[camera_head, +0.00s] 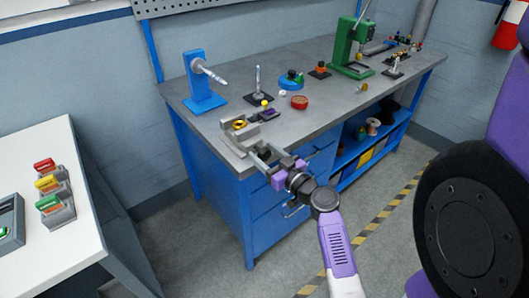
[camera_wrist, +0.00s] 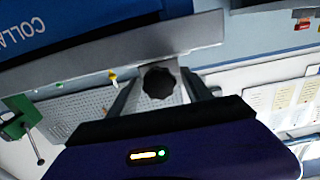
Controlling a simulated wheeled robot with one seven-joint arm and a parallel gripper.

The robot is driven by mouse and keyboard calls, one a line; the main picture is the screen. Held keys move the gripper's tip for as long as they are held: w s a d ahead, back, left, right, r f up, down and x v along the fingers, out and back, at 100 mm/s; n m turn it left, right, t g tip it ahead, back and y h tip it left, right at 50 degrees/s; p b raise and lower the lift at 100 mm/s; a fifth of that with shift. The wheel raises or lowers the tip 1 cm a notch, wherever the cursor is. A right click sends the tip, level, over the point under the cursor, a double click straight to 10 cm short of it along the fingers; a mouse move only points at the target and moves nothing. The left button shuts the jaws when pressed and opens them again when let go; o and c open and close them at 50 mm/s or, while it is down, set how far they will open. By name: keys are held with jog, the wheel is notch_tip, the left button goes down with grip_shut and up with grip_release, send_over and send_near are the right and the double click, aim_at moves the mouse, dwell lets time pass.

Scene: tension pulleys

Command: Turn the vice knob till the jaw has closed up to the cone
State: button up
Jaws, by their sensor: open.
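The grey vice (camera_head: 246,134) sits at the near left corner of the workbench. A small yellow and dark piece (camera_head: 239,125) shows at its jaws; it may be the cone, but its shape and the gap to the jaw are too small to tell. The black lobed vice knob (camera_wrist: 158,83) faces the wrist camera and lies between the two fingers of my gripper (camera_wrist: 162,95). In the head view my gripper (camera_head: 265,159) reaches to the bench's front edge with its fingers around the knob. My gripper is open; no finger contact with the knob is clear.
The grey workbench (camera_head: 330,100) carries a blue post stand (camera_head: 203,88), a green press (camera_head: 352,50), a red round part (camera_head: 299,102) and several small parts behind the vice. A white table (camera_head: 70,255) with coloured switches stands at the left. Floor shows between them.

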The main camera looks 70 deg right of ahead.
jog(key=shift+c, duration=0.2)
grip_shut()
jog(key=shift+m, duration=0.3)
jog(key=shift+f+m+b, duration=0.1)
jog(key=shift+m+b, duration=0.7)
jog(key=shift+m, duration=0.4)
jog(key=m, duration=0.4)
jog(key=shift+s+d+m+b, duration=0.1)
jog(key=shift+m+b, duration=0.2)
jog(key=shift+b, duration=0.1)
jog(key=shift+o, duration=0.2)
grip_release()
